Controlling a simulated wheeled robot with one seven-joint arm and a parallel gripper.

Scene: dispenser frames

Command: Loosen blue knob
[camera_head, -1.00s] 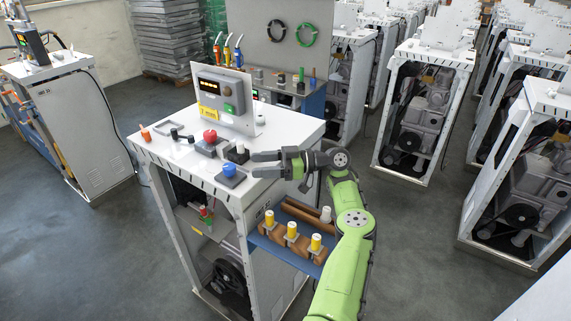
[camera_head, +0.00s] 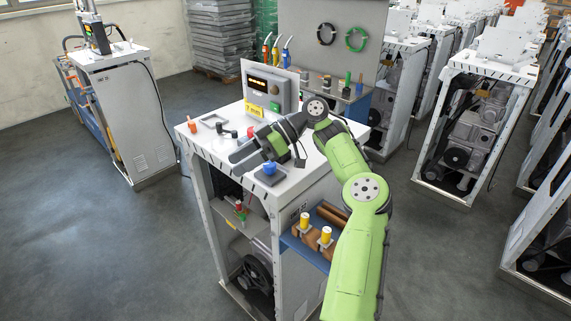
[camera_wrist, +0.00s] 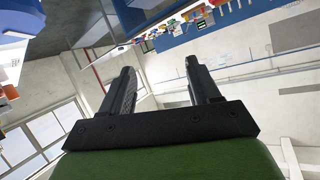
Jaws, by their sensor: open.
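The blue knob (camera_head: 268,168) stands on a dark square base (camera_head: 270,178) at the front right corner of the white cabinet top (camera_head: 215,145). My gripper (camera_head: 238,158) is over the cabinet top in the head view, just left of and behind the knob, with its fingers pointing left. The knob is not between the fingers, and I cannot tell the exact height gap. In the wrist view my gripper (camera_wrist: 159,68) has its two black fingers spread with nothing between them.
A grey control box (camera_head: 267,92) with a display and yellow label stands behind. An orange knob (camera_head: 193,125) and black handles sit at the left of the top. Yellow-topped parts (camera_head: 305,220) stand on a blue shelf at the right. Open floor lies left.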

